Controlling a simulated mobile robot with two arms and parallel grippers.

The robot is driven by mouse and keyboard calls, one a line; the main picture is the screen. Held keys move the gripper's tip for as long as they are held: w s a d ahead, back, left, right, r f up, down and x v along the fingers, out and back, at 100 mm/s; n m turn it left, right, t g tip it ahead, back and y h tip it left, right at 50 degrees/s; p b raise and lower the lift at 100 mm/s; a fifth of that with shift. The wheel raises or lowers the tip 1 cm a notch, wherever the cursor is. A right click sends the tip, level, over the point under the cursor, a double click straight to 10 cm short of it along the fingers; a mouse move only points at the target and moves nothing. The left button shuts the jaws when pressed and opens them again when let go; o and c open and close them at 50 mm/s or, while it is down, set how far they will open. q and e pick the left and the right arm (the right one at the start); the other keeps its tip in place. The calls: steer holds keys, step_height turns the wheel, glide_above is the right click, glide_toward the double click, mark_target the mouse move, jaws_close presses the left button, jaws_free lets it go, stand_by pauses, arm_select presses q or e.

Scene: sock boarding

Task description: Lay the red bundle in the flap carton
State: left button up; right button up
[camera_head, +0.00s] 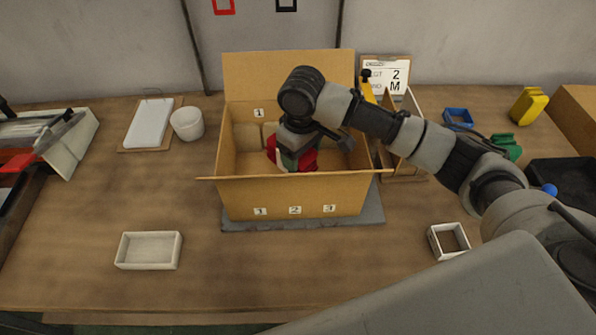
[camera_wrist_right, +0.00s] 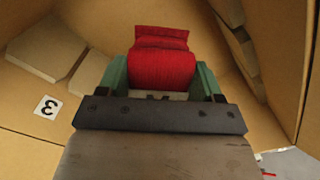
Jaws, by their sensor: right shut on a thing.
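The flap carton (camera_head: 290,196) stands open on a grey mat in the middle of the table, its back flap up and its front edge marked with number labels. My right gripper (camera_head: 297,160) reaches down inside the carton from the right. It is shut on the red bundle (camera_head: 310,157). In the right wrist view the red bundle (camera_wrist_right: 162,65) sits between the green fingers of my right gripper (camera_wrist_right: 163,85), with carton walls around it. Whether the bundle touches the carton floor cannot be told. My left gripper is not in view.
Pale flat pieces (camera_wrist_right: 50,45) lie inside the carton. A white cup (camera_head: 187,124) and clipboard (camera_head: 148,125) stand left of it. A white tray (camera_head: 148,250) lies front left, a small square frame (camera_head: 449,241) front right. A wooden rack (camera_head: 403,175) stands close on the right.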

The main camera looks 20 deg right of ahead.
steer(key=shift+f, duration=3.15)
steer(key=o, duration=1)
steer(key=shift+f, duration=0.1)
step_height(320, 180, up, 12)
steer(key=shift+r, duration=0.2)
steer(key=shift+w, duration=0.1)
